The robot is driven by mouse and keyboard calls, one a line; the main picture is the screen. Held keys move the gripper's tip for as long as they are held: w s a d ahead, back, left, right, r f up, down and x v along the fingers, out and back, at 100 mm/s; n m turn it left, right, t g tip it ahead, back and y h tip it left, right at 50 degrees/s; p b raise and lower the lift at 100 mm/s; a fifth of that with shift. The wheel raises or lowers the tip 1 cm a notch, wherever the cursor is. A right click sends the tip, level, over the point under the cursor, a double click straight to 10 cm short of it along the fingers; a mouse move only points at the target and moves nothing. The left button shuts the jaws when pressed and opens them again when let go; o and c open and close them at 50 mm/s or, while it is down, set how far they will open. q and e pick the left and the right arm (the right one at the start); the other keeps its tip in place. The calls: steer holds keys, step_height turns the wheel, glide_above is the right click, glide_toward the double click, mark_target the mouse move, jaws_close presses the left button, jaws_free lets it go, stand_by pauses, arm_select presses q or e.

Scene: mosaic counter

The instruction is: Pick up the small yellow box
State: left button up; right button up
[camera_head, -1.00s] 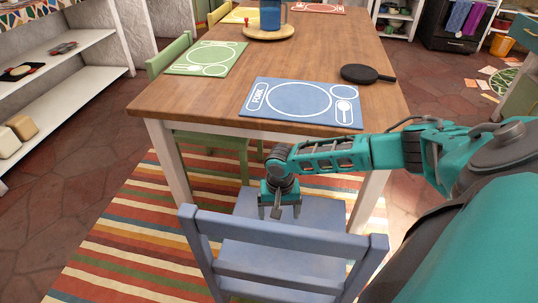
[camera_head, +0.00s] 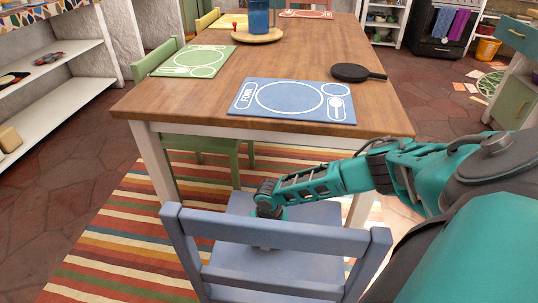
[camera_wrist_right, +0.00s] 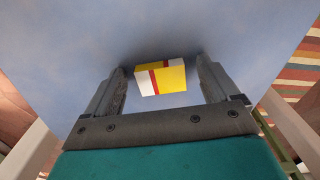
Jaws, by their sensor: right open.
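The small yellow box (camera_wrist_right: 174,78), with white and red on it, sits on the seat of the blue chair (camera_wrist_right: 60,40). In the right wrist view it lies between the two fingers of my right gripper (camera_wrist_right: 160,68), which is open. There are gaps between the box and both fingers. In the head view my right arm reaches down over the blue chair (camera_head: 250,232). The chair's backrest hides the fingertips there, and I cannot make out the box. My left gripper is not in view.
The chair's backrest rail stands between the head camera and my gripper. Behind is a wooden table (camera_head: 200,108) with a blue placemat (camera_head: 292,101), a green placemat (camera_head: 196,61) and a black pan (camera_head: 352,72). A striped rug (camera_head: 110,235) lies below.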

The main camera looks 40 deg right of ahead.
steer(key=shift+c, duration=1.3)
steer(key=c, duration=0.9)
steer(key=shift+o, duration=0.2)
steer(key=shift+r, duration=0.15)
